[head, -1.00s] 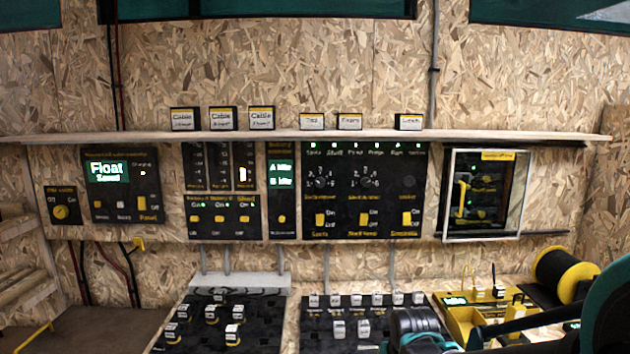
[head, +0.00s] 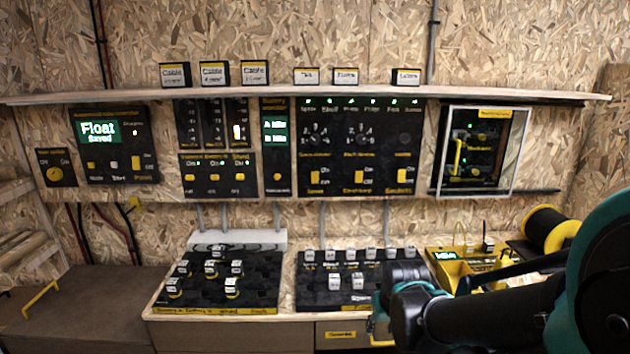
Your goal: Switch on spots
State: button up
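The spots switch (head: 315,177) is a yellow rocker at the lower left of a black wall panel (head: 340,150) in the head view. Small print beside and below it is too blurred to read its position. Two more yellow switches sit to its right on the same panel. My gripper (head: 381,318) is low at the right, at the end of my black and teal arm, in front of the lower counter and well below and right of the switch. Its fingers are mostly hidden, so its opening does not show.
A shelf (head: 300,97) with small labelled boxes runs above the panels. A glass-fronted case (head: 482,150) hangs at the right. A yellow spool (head: 546,228) stands near my arm. The space before the wall panel is clear.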

jog(key=w+a+r+t, duration=0.1)
jog(key=w, duration=0.2)
jog(key=w+a+r+t+y, duration=0.1)
jog(key=w+a, duration=0.1)
jog(key=w+a+r+y, duration=0.1)
jog(key=w+a, duration=0.1)
jog(key=w, duration=0.1)
jog(key=shift+w+a+r+m+t, duration=0.15)
jog(key=shift+w+m+t, duration=0.15)
jog(key=shift+m+t, duration=0.1)
grip_shut()
jog(key=w+a+r+m+t, duration=0.3)
jog(key=w+r+m+t, duration=0.1)
jog(key=w, duration=0.4)
jog(key=w+a+r+m+t+h, duration=0.1)
jog(key=w+a+r+m+t, duration=0.2)
jog(key=w+r+m, duration=0.3)
jog(key=w+a+r+m+t+h, duration=0.1)
jog(key=w+a+r+m+t, duration=0.2)
jog(key=w, duration=0.9)
jog(key=shift+a+r+m+t, duration=0.2)
jog(key=shift+r+m+t, duration=0.85)
jog(key=shift+m+t, duration=0.8)
jog(key=shift+w+m+g, duration=0.1)
jog(key=shift+m+g, duration=0.15)
